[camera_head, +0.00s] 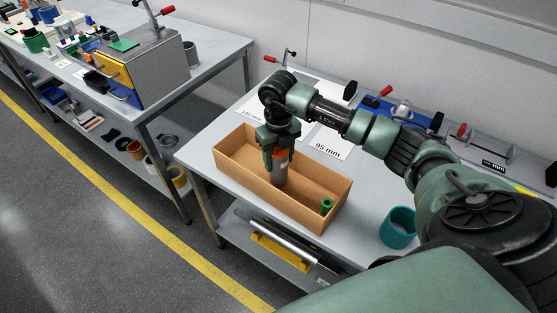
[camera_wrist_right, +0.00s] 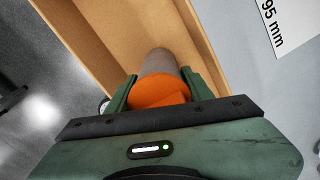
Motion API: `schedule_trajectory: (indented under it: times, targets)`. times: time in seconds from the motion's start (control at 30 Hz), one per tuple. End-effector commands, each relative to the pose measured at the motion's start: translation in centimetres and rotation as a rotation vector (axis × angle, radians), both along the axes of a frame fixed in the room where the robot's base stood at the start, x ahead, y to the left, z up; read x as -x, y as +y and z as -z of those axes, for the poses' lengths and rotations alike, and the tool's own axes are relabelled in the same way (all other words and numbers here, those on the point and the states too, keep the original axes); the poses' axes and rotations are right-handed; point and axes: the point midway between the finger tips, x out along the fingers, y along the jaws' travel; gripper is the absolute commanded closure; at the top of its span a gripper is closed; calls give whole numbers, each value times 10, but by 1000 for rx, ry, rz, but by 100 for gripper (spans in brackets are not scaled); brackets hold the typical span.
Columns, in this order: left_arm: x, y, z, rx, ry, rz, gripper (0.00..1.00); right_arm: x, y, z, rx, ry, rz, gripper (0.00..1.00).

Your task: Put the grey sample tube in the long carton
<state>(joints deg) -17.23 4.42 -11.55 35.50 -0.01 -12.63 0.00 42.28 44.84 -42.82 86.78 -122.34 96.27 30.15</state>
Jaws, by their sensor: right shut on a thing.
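The long carton (camera_head: 318,214) is a tan open box on the workbench; its wall also shows in the right wrist view (camera_wrist_right: 85,38). The grey sample tube (camera_head: 279,175) has an orange band or cap. My right gripper (camera_head: 280,150) is shut on it and points down over the carton. The tube's lower end is inside the carton's outline; I cannot tell if it touches the floor. In the right wrist view the tube (camera_wrist_right: 160,62) sits between the green fingers (camera_wrist_right: 160,95), its orange end nearest the palm. My left gripper is not in view.
A small green ring-like piece (camera_head: 327,205) is in the carton's right end. A teal cup (camera_head: 398,227) stands on the bench to the right. A "95 mm" sheet (camera_head: 328,148) lies behind the carton. A second bench with a grey box (camera_head: 155,75) stands at left.

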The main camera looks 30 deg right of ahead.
Motion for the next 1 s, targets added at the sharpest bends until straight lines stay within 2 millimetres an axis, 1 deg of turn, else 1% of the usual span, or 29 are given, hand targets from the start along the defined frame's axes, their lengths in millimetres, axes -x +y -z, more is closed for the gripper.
schedule_trajectory:
  times: [0.03,0.13,0.4,0.53,0.57,0.6,0.63,0.9,1.0]
  targets:
    - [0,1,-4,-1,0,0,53,1,0,6,-1,3,1,91]
    - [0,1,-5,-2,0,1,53,0,0,16,-1,2,0,91]
    - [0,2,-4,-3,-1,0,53,0,0,18,0,-1,0,91]
    - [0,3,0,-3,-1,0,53,0,0,22,0,-1,0,91]
    - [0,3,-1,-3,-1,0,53,0,0,21,0,-1,0,43]
    - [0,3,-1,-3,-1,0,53,0,0,21,0,-1,0,32]
    - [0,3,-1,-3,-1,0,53,0,0,21,0,0,0,27]
    - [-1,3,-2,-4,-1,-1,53,0,0,20,0,0,0,27]
    - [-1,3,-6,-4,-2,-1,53,0,0,16,0,0,0,27]
